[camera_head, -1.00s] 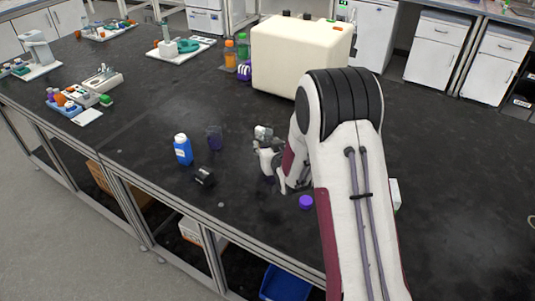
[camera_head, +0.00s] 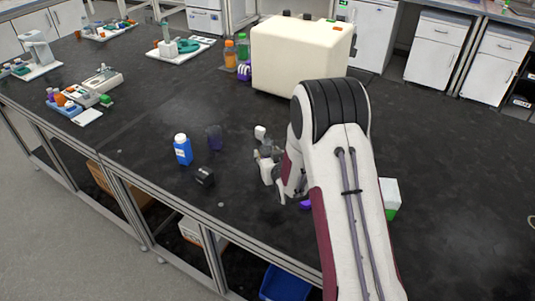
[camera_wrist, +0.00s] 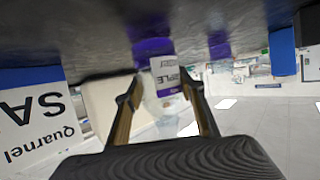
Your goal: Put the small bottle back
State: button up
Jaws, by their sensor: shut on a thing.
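My gripper (camera_head: 266,158) is low over the dark bench in the head view, left of my forearm. In the wrist view, which is upside down, its two fingers (camera_wrist: 164,88) are on either side of a small bottle (camera_wrist: 165,76) with a white and purple label. The gripper is shut on this bottle. In the head view the bottle is too small and covered to make out clearly. I cannot tell whether its base touches the bench.
A blue bottle (camera_head: 182,150), a dark purple beaker (camera_head: 214,138) and a black object (camera_head: 205,176) stand to the left. A small white object (camera_head: 260,132) is just behind my gripper. A purple item (camera_head: 305,204) is partly hidden by my arm. A cream box (camera_head: 295,55) stands farther back.

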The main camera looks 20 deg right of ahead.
jog(key=shift+f, duration=0.1)
jog(key=o, duration=1.2)
jog(key=shift+o, duration=0.2)
jog(key=v, duration=1.2)
